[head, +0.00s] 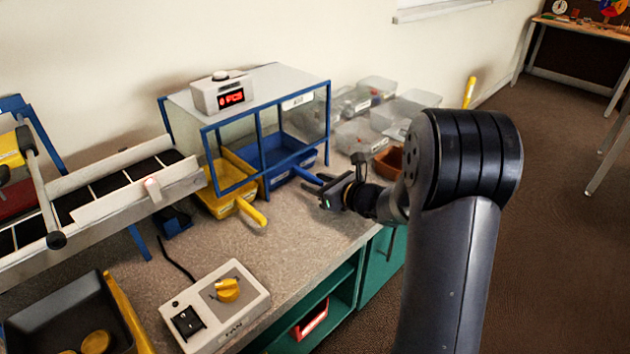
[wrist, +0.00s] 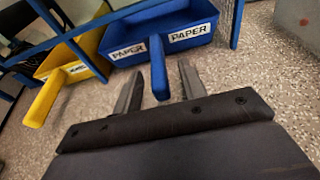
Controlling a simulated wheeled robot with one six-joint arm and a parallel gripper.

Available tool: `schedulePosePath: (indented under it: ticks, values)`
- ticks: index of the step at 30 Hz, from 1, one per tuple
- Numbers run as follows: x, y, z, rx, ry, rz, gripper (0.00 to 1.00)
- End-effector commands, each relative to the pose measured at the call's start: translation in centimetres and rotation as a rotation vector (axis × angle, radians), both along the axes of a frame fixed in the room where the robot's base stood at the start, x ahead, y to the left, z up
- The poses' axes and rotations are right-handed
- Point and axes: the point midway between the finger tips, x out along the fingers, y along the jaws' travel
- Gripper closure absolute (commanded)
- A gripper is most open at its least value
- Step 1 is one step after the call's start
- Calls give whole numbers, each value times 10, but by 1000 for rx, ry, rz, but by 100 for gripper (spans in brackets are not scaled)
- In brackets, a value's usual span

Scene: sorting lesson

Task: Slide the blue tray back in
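The blue tray (head: 281,176) sits partly out of the right bay of the blue-framed glass cabinet (head: 290,95). Its front bears PAPER labels, and its handle points toward my gripper. In the wrist view the blue tray (wrist: 188,14) lies straight ahead, with its handle (wrist: 158,68) reaching between my fingers. My gripper (wrist: 160,82) is open, one finger on each side of the handle end, with gaps visible on both sides. In the head view my gripper (head: 322,190) is at the handle's end; its fingers are small and partly hard to make out.
A yellow tray (head: 222,205) with its own handle sticks out of the left bay, close beside the blue one. Clear bins (head: 360,135) and a brown bowl (head: 388,160) stand to the right. A control box (head: 215,305) lies in front; the counter between is mostly clear.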

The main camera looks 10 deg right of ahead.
Motion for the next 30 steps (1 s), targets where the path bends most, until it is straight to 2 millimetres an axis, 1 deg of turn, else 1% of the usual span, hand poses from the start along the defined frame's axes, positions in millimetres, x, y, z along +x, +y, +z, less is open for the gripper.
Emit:
schedulePosePath:
  ticks: [1,9,12,15,21,30]
  values:
    - [-6,-6,5,1,-2,-3,60]
    - [-50,-38,19,1,-2,-6,60]
    - [-62,-47,22,1,-2,-5,60]
    - [-70,-52,24,1,-2,-2,60]
    - [-76,-55,25,1,-2,-1,60]
    - [-74,-54,24,1,-2,0,60]
